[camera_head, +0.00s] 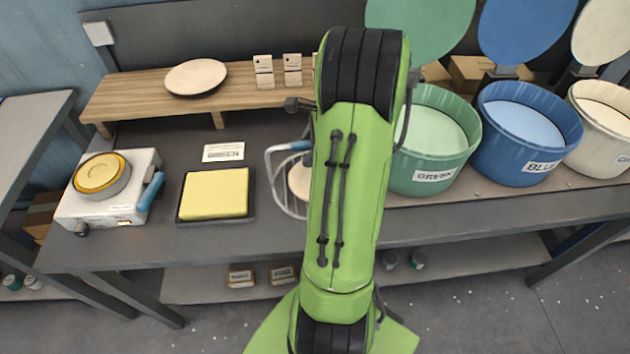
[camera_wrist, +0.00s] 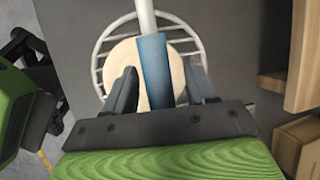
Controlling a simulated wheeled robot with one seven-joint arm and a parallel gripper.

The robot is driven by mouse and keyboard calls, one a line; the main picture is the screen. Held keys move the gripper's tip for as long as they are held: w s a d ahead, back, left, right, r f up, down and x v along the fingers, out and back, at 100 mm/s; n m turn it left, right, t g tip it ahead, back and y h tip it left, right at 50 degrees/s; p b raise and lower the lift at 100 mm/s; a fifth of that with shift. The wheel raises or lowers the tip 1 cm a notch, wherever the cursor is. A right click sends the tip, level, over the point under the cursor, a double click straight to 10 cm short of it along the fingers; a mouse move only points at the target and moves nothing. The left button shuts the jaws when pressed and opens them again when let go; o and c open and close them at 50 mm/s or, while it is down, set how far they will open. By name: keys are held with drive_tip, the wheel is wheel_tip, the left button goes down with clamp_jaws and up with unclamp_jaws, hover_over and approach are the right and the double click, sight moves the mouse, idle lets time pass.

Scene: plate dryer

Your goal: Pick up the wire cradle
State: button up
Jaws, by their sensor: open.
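The wire cradle (camera_head: 282,185) stands on the dark bench, right of the yellow pad. It has light wire loops and a blue handle grip, and my green arm hides much of it in the head view. In the wrist view its round wire basket (camera_wrist: 188,45) holds a pale round disc (camera_wrist: 122,62). The blue handle (camera_wrist: 155,70) shows between the two dark fingers of my gripper (camera_wrist: 160,88). The fingers are open, one on each side of the handle, with a gap visible at least on the left. In the head view my gripper is hidden behind my arm.
A yellow pad in a black tray (camera_head: 250,213) and a white device with a yellow disc (camera_head: 108,187) lie to the left. A wooden shelf (camera_head: 140,92) stands behind. Green (camera_head: 433,150), blue (camera_head: 528,130) and cream tubs (camera_head: 603,125) line the right.

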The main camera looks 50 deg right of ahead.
drive_tip(key=shift+w+f, duration=0.2)
drive_tip(key=shift+f, duration=0.2)
drive_tip(key=shift+s+a+r, duration=0.1)
drive_tip(key=shift+r, duration=0.05)
drive_tip(key=shift+c, duration=0.5)
drive_tip(key=c, duration=0.9)
